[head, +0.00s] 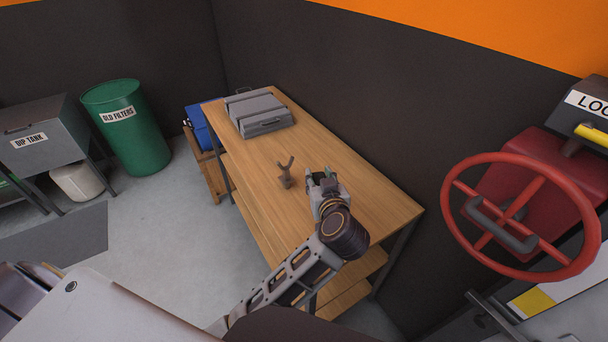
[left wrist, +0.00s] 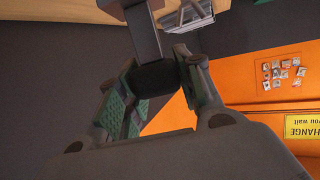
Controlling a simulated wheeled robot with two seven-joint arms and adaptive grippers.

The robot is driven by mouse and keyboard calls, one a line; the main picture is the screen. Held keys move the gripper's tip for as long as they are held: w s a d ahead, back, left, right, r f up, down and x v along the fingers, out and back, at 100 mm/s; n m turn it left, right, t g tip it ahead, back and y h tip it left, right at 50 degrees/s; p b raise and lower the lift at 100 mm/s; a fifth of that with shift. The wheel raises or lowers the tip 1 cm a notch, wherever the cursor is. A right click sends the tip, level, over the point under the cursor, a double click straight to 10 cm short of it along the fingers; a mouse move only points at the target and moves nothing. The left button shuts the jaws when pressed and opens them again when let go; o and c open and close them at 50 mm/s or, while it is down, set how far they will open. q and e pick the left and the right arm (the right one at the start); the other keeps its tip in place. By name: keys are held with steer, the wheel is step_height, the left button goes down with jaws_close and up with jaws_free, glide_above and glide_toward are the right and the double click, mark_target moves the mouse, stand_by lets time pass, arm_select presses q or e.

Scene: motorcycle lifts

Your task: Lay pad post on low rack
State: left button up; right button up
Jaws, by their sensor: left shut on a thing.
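My left gripper (head: 322,180) is over the top board of a wooden shelf unit (head: 345,185). In the left wrist view its fingers (left wrist: 158,76) are shut on the dark block-like end of the pad post (left wrist: 143,32), whose grey square shaft runs on past the fingers. In the head view the gripper hides most of that post, and I cannot tell whether it touches the board. A brown Y-shaped post (head: 286,173) stands upright on the board, just left of the gripper. Lower shelves (head: 345,298) show under the board. My right gripper is out of view.
A grey case-like box (head: 262,115) sits at the board's far end. A blue bin (head: 203,128) and a green drum (head: 126,125) stand beyond. A red wheel (head: 520,217) is at the right. The board's right end is bare.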

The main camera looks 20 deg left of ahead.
arm_select(q)
steer(key=shift+f, duration=2.7)
steer(key=shift+f, duration=1.9)
steer(key=o, duration=1.1)
steer(key=shift+f, duration=0.1)
steer(key=v, duration=0.7)
steer(key=shift+s+r+b, duration=0.2)
steer(key=shift+b, duration=0.2)
steer(key=shift+d, duration=0.15)
